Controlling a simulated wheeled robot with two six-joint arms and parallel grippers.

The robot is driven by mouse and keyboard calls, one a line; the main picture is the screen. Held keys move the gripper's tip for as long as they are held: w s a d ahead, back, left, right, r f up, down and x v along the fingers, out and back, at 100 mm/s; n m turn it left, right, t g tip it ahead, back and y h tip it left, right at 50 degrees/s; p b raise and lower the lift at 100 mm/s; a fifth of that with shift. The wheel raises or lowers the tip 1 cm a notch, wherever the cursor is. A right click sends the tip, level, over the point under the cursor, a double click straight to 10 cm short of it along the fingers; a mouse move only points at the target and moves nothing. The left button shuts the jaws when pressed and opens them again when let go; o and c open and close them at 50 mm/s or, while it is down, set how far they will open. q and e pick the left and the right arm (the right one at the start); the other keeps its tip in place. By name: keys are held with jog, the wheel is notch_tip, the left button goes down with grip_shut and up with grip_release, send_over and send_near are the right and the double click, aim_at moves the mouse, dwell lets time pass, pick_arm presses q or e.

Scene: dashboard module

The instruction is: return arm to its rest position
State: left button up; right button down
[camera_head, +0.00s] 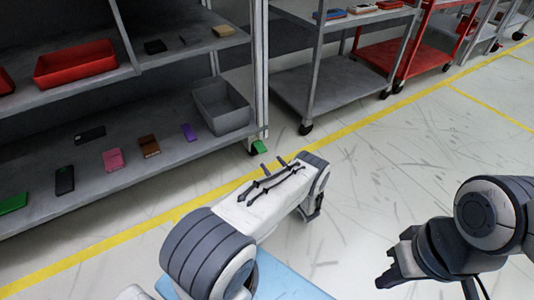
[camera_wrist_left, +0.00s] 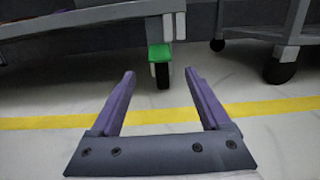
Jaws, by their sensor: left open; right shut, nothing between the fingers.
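My left arm reaches out from the bottom of the head view over the floor. Its gripper (camera_head: 273,166) is mostly hidden behind the arm; two dark fingertips show beyond it. In the left wrist view the left gripper (camera_wrist_left: 160,76) is open, with nothing between its two fingers, which point towards the shelf's foot. My right gripper (camera_head: 386,277) is at the lower right of the head view, shut and empty over bare floor. Neither gripper touches any object that I can see.
A grey shelf (camera_head: 171,142) at the left holds a red tray (camera_head: 75,65), a grey bin (camera_head: 222,108) and several small phone-like items. A green piece (camera_wrist_left: 159,53) is at its corner caster. Carts stand behind. A yellow line (camera_head: 130,240) crosses open floor.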

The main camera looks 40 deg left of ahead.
pick_arm(q)
jog(key=shift+v, duration=1)
jog(key=shift+r, duration=0.1)
jog(key=s+d+r+n+g+h+p, duration=0.15)
jog(key=d+r+n+g+p, duration=0.35)
jog(key=r, duration=1)
jog(key=s+d+r+n+g+h+p, duration=0.1)
jog(key=d+r+n+g+h+p, duration=0.35)
jog(key=r, duration=1.05)
jog(key=s+d+r+n+t+h+p, duration=0.1)
jog(key=s+d+r+n+h+p, duration=0.35)
jog(key=s+d+r, duration=0.85)
jog(key=s+d+r+n+t+h+p, duration=0.1)
jog(key=s+d+r+h+p, duration=0.7)
jog(key=s+r, duration=0.6)
notch_tip(320, 180, up, 36)
jog(key=s+d+p, duration=0.1)
jog(key=s+p, duration=0.1)
jog(key=p, duration=3.4)
jog(key=shift+d+f+p, duration=0.2)
jog(key=shift+d+p, duration=0.15)
jog(key=shift+d, duration=0.05)
